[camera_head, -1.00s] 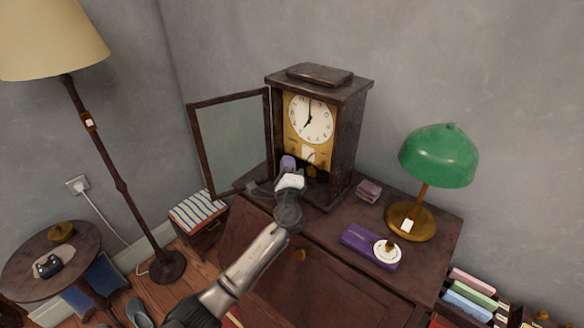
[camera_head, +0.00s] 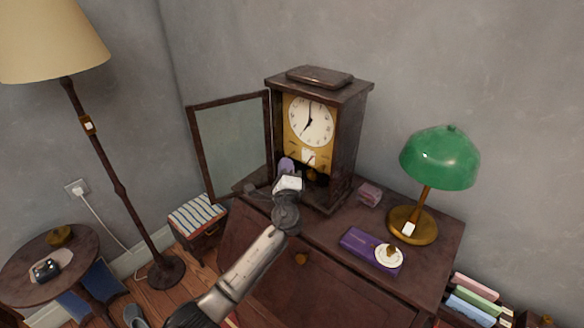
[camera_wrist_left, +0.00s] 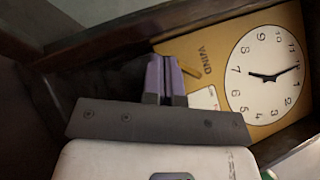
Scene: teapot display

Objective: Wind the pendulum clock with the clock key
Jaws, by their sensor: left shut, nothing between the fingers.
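The pendulum clock (camera_head: 312,121) stands on the dark wooden cabinet, its glass door (camera_head: 232,143) swung open to the left. Its white dial and gold plate also show in the wrist view (camera_wrist_left: 265,75), with the word WIND beside the dial. A small brass-brown piece (camera_wrist_left: 189,69) shows on the gold plate there; I cannot tell if it is the clock key. My left gripper (camera_head: 286,164) is at the clock's open front, low and left of the dial. Its purple fingers (camera_wrist_left: 165,76) are shut and empty, close beside the brass piece. My right gripper is out of view.
A green lamp (camera_head: 440,158) and a purple box (camera_head: 362,243) with a white round piece (camera_head: 389,256) stand on the cabinet (camera_head: 340,285), right of the clock. A floor lamp (camera_head: 112,175) and a striped stool (camera_head: 197,215) are to the left.

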